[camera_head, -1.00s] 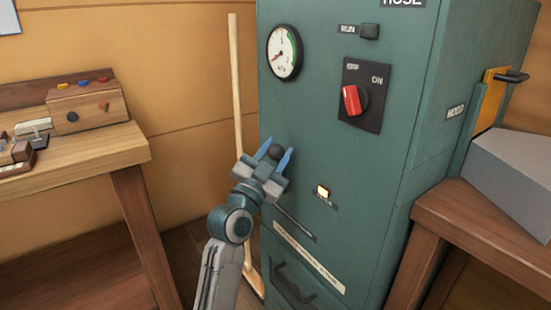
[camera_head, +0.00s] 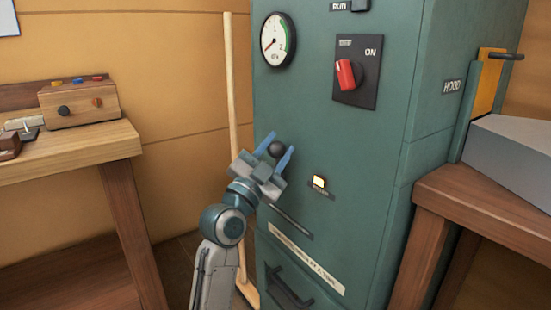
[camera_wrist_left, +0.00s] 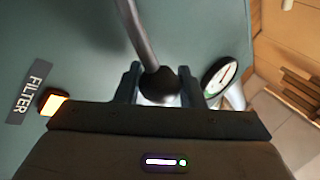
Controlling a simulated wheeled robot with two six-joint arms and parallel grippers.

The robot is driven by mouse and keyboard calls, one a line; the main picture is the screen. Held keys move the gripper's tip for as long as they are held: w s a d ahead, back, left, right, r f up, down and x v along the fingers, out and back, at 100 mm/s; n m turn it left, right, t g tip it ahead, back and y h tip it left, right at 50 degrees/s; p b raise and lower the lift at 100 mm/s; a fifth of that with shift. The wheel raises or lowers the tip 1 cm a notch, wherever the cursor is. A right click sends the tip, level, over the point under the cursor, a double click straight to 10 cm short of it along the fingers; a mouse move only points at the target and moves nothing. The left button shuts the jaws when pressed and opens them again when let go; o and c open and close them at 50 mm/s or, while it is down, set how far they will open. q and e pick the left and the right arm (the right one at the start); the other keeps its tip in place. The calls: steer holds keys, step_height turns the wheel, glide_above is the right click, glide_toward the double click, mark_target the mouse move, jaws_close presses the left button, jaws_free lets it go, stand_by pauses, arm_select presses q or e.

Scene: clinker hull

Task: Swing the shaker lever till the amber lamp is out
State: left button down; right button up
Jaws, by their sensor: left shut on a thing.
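The shaker lever has a dark round knob (camera_head: 276,149) on the front of the green cabinet (camera_head: 300,110). My left gripper (camera_head: 278,152) is shut on the knob, with a blue finger on either side. The left wrist view shows the knob (camera_wrist_left: 158,84) between the dark fingers and the grey lever rod (camera_wrist_left: 138,35) running up from it. The amber lamp (camera_head: 319,181) is lit, right of and below the knob. In the left wrist view the lamp (camera_wrist_left: 53,102) glows beside a FILTER label (camera_wrist_left: 30,92). My right gripper is not in view.
A gauge (camera_head: 277,40) and a red switch (camera_head: 346,74) sit above the lever. A slot (camera_head: 290,221) and a drawer handle (camera_head: 288,288) lie below. A wooden pole (camera_head: 231,100) leans left of the cabinet. Benches stand at both sides.

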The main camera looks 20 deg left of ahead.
arm_select(q)
steer(key=shift+f, duration=0.15)
stand_by(0.4)
steer(key=c, duration=1)
jaws_free()
steer(key=shift+s+d, duration=0.1)
steer(key=shift+o, duration=0.2)
steer(key=v, duration=1)
steer(key=shift+s, duration=0.35)
steer(key=shift+f, duration=0.15)
